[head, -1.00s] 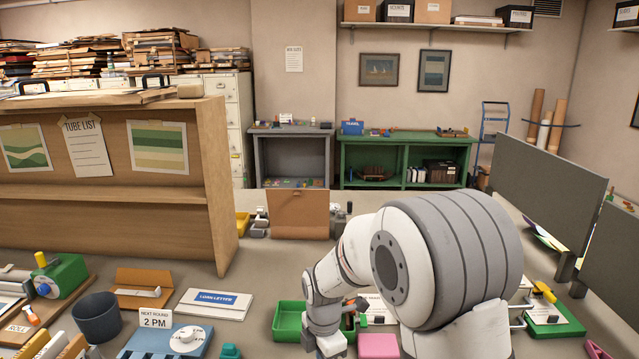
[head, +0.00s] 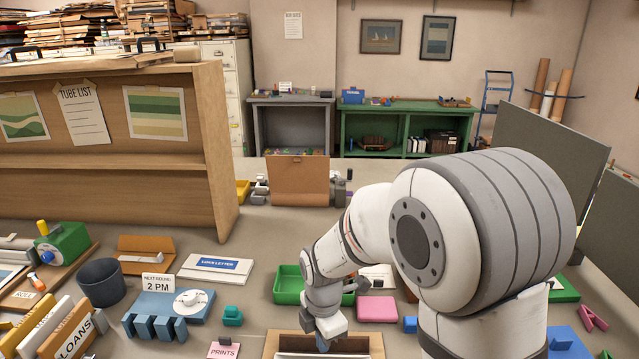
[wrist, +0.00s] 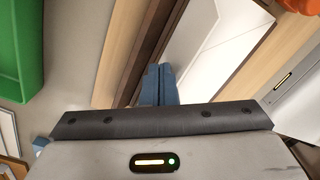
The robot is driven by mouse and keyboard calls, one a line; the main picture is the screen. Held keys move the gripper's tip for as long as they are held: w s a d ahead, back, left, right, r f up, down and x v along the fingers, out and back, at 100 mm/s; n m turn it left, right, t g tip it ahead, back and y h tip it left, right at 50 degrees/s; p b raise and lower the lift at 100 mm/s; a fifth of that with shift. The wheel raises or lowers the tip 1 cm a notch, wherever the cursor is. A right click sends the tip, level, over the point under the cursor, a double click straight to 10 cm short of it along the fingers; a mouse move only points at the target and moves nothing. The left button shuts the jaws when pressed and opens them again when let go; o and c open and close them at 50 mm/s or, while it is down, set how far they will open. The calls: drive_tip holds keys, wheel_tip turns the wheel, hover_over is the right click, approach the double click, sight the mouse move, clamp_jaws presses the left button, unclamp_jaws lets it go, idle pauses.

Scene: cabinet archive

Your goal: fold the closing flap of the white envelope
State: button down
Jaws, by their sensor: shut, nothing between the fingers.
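My gripper (head: 323,344) is low at the front of the head view, over a wooden-edged tray (head: 375,345). In the wrist view its blue fingertips (wrist: 158,84) are together with nothing between them, beside the tray's dark inner edge. A white, paper-like piece with thin crease lines (wrist: 205,50) lies in the tray; it looks like an envelope, but its flap cannot be made out for certain. In the head view only a strip of it shows at the bottom edge. Another white envelope-like item with a blue label (head: 215,268) lies flat on the table, left of my arm.
A green bin (head: 288,285) stands just behind my gripper and also shows in the wrist view (wrist: 22,50). A pink block (head: 377,309) and a teal stamp-like object (head: 232,316) are nearby. A blue dial stand (head: 165,308) and dark cup (head: 101,283) stand left.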

drive_tip(key=shift+s, duration=0.25)
drive_tip(key=shift+s+f+b, duration=0.2)
drive_tip(key=shift+f+b, duration=0.25)
drive_tip(key=shift+f, duration=0.1)
drive_tip(key=shift+s+f+b, duration=0.2)
drive_tip(key=shift+f+b, duration=0.2)
drive_tip(key=shift+f, duration=0.1)
drive_tip(key=shift+r, duration=0.1)
wheel_tip(320, 180, up, 7)
drive_tip(key=p, duration=0.5)
